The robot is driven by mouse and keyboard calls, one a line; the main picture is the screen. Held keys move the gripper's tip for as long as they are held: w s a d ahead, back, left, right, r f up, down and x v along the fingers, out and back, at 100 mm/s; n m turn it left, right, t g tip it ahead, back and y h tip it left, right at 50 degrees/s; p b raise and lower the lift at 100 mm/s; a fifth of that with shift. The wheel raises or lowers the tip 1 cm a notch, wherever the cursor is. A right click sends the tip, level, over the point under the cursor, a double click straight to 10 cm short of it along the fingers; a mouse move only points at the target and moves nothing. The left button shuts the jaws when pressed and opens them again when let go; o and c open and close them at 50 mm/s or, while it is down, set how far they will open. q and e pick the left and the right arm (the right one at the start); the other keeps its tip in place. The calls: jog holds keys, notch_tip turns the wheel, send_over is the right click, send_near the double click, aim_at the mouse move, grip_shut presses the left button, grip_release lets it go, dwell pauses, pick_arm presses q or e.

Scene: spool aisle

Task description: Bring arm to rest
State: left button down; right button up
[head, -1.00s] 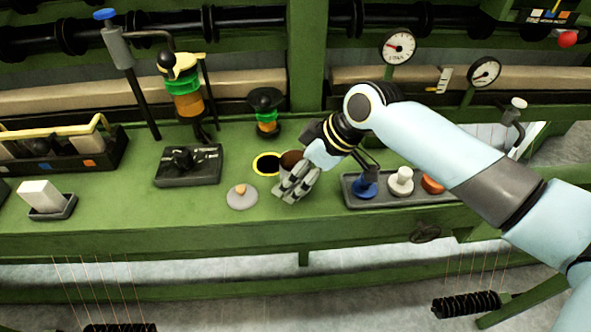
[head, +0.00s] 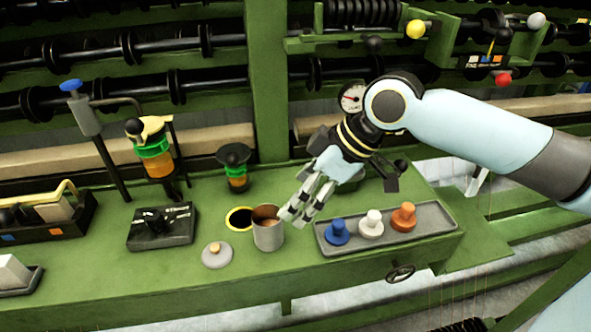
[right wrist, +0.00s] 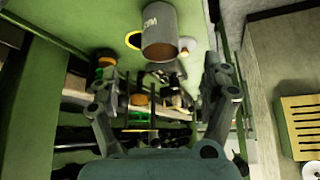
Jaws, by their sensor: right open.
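My right gripper (head: 303,208) is open in the head view, just right of a grey metal can (head: 268,234) that stands upright on the green bench (head: 300,268). The can looks brownish inside and its top is uncovered. In the right wrist view the spread fingers of my right gripper (right wrist: 165,85) have nothing between them, and the can (right wrist: 159,35) lies beyond the fingertips. A round grey lid with a tan knob (head: 216,254) lies on the bench left of the can. My left gripper is in neither view.
A tray (head: 440,240) with blue, white and orange knobbed pieces sits at the right. A yellow-ringed dark hole (head: 240,219) is behind the can. A black switch block (head: 161,227), a blue-topped post (head: 86,115) and a small orange-black fitting (head: 235,166) stand left. Bare bench lies in front.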

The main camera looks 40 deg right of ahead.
dwell(0.4)
jog(key=s+a+r+m+g+h, duration=0.1)
jog(key=s+a+m+h, duration=0.15)
jog(key=s, duration=0.45)
jog(key=s+a+r+m+g+h, duration=0.1)
jog(key=s+m+h, duration=0.1)
jog(key=s+m, duration=0.35)
notch_tip(320, 180, down, 27)
jog(key=s+d+n+g+b, duration=0.1)
jog(key=s+d+b, duration=0.2)
jog(key=s+d+f+g+b, duration=0.1)
jog(key=s+f+b, duration=0.1)
jog(key=s+f, duration=1.7)
notch_tip(320, 180, down, 2)
jog(key=shift+f, duration=0.15)
